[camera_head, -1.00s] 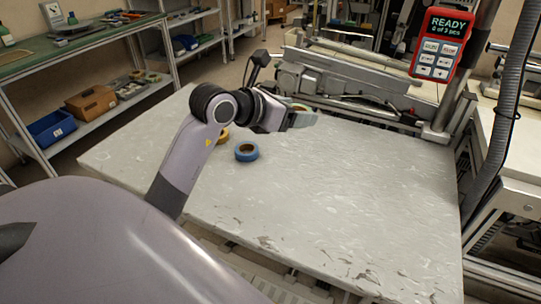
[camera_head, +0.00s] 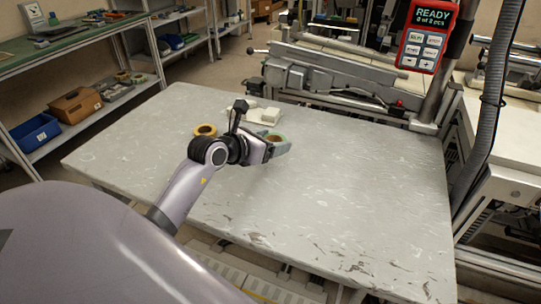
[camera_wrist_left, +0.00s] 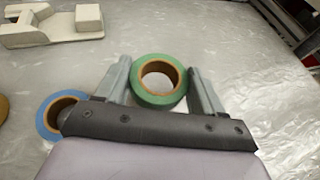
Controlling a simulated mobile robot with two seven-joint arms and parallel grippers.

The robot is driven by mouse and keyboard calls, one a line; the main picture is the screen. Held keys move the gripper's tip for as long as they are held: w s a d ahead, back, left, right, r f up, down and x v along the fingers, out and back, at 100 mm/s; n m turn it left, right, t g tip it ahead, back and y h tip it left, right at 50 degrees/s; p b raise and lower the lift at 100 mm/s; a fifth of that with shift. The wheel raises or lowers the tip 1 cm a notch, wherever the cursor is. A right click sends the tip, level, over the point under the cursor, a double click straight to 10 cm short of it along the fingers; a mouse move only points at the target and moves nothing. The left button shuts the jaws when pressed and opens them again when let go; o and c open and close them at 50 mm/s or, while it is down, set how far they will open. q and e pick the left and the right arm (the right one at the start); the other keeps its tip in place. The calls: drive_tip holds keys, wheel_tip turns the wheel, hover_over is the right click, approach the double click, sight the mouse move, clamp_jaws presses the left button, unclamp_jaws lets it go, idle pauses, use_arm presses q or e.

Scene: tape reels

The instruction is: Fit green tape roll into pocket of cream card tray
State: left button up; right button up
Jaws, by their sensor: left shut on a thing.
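My left gripper (camera_head: 278,146) is over the table and shut on the green tape roll (camera_wrist_left: 160,101). In the left wrist view the two fingers (camera_wrist_left: 160,82) press on opposite sides of the roll, and its brown core faces the camera. The roll shows partly in the head view (camera_head: 281,136). I cannot tell whether it touches the table. The cream card tray (camera_wrist_left: 60,38) lies at the upper left in the wrist view, apart from the roll. In the head view the tray (camera_head: 265,119) lies just beyond the gripper. My right gripper is not in view.
A blue tape roll (camera_wrist_left: 43,122) lies left of the gripper in the wrist view. A yellow tape roll (camera_head: 205,130) lies left of the gripper in the head view. The table's right and front areas (camera_head: 350,190) are clear. Machinery (camera_head: 330,78) lines its back edge.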

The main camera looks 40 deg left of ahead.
sight(270, 163)
use_arm(q)
drive_tip(key=shift+f, duration=2.2)
drive_tip(key=shift+f, duration=0.1)
drive_tip(key=o, duration=1)
drive_tip(key=shift+b, duration=0.3)
